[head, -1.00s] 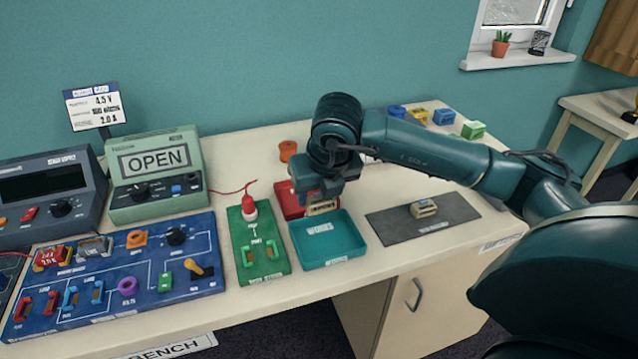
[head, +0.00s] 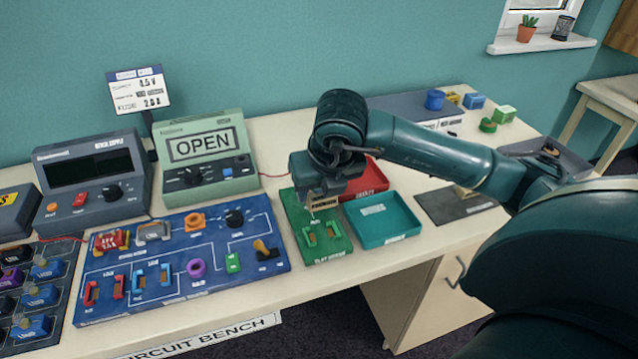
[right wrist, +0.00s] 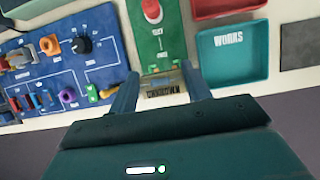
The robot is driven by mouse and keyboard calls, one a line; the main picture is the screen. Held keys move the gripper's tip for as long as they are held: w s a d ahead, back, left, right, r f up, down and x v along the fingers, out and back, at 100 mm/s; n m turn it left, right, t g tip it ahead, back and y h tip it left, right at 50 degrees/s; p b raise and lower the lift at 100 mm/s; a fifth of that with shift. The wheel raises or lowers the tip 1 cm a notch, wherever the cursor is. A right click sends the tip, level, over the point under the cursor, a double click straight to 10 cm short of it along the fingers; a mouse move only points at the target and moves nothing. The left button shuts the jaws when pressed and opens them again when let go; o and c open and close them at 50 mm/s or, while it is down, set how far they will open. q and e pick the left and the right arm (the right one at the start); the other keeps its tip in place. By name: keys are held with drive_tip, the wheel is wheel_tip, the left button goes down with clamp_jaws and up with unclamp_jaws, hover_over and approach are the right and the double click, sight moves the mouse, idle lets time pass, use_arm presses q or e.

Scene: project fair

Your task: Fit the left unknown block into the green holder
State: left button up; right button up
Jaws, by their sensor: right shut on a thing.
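My right gripper (head: 322,192) is shut on a tan block labelled unknown (head: 326,202). It holds the block over the green board (head: 345,249), just behind the green holder (head: 322,234) with its two upright clips. The block appears above the board; I cannot tell the exact gap. Another tan block (head: 464,192) lies on the dark grey mat (head: 440,207), partly hidden by my arm. My left gripper is not in view.
The teal tray (head: 385,222) and red tray (head: 372,180) stand right of the green board. The blue circuit board (head: 180,290) lies to its left. A green meter reading OPEN (head: 203,155) stands behind.

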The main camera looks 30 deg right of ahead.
drive_tip(key=shift+f+b, duration=0.6)
drive_tip(key=shift+f, duration=0.5)
wheel_tip(320, 180, down, 4)
drive_tip(key=b, duration=0.3)
drive_tip(key=shift+f, duration=0.15)
drive_tip(key=shift+f+b, duration=0.45)
drive_tip(key=shift+b, duration=0.1)
use_arm(q)
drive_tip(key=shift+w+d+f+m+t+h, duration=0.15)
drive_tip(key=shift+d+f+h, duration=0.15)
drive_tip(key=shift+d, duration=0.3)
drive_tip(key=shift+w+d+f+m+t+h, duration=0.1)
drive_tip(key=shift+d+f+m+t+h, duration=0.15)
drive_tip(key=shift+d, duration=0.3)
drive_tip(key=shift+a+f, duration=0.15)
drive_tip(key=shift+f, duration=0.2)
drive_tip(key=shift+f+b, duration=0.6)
drive_tip(key=shift+b, duration=0.3)
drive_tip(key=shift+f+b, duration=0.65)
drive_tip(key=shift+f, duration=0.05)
use_arm(e)
drive_tip(key=shift+f, duration=0.6)
